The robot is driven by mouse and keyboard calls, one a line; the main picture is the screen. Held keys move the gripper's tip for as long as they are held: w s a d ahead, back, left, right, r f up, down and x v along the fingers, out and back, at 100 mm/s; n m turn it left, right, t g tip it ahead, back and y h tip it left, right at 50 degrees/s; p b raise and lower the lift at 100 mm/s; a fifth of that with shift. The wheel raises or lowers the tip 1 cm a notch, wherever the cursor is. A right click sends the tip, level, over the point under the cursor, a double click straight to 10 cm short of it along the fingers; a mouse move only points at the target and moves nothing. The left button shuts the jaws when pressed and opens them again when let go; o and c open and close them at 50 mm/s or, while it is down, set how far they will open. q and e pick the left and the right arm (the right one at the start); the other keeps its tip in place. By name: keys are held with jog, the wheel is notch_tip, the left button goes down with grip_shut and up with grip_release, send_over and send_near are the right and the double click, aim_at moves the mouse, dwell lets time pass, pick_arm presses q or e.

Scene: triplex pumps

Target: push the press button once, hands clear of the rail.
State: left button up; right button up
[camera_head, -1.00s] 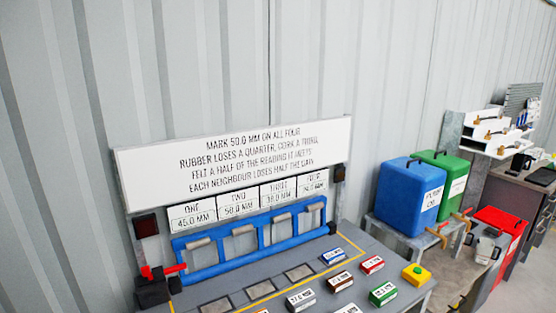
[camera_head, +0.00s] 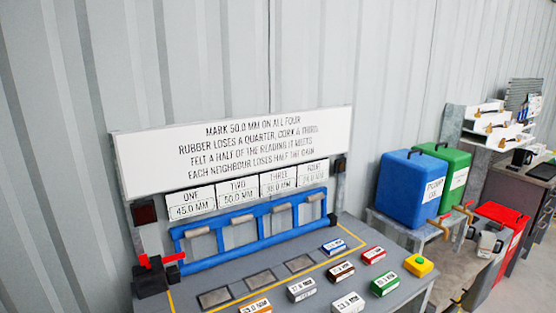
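The press button is a yellow block (camera_head: 418,265) with a small lighter top, at the right front of the grey bench (camera_head: 215,275). The blue rail (camera_head: 240,253) stands along the back of the bench, carrying several grey rollers and ending at a black block (camera_head: 150,278) with a red lever on the left. Above it a white sign reads "MARK 50.0 MM ON ALL FOUR" (camera_head: 235,150). Plates ONE to FOUR (camera_head: 191,202) hang below the sign; ONE reads 45.0 MM and TWO 50.0 MM. Neither of my grippers shows in the head view.
Several labelled blocks, including blue (camera_head: 334,247), red (camera_head: 373,255), green (camera_head: 384,284) and orange (camera_head: 256,307), lie on the bench near the button. Grey square pads (camera_head: 215,298) lie inside a yellow line. Blue and green cans (camera_head: 408,190) stand to the right.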

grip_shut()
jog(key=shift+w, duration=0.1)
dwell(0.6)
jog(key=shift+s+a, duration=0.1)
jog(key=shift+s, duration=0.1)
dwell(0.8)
